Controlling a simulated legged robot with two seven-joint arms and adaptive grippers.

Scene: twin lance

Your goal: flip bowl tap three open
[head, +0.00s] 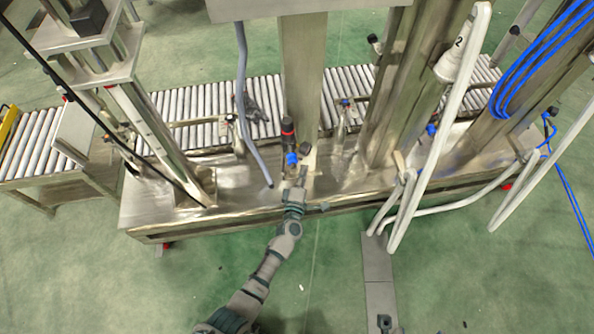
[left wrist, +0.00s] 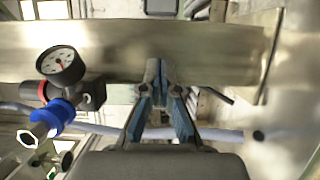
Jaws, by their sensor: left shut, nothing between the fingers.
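My left gripper (head: 302,172) reaches over the front of the steel bench, beside the central column. In the left wrist view its fingers (left wrist: 161,68) are together with nothing between them, in front of a steel surface. A regulator with a round gauge (left wrist: 62,65), a red ring and a blue ring (left wrist: 60,112) is left of the fingers, apart from them. In the head view the regulator's blue part (head: 292,159) is just behind the gripper. A thin dark lever (left wrist: 218,95) shows right of the fingers. I cannot tell which part is tap three.
The steel bench (head: 240,181) carries the central column (head: 303,80). A roller conveyor (head: 185,104) runs behind. A grey hose (head: 246,110) hangs left of the column. White lances (head: 447,130) and blue hoses (head: 520,70) are at the right. The green floor in front has free room.

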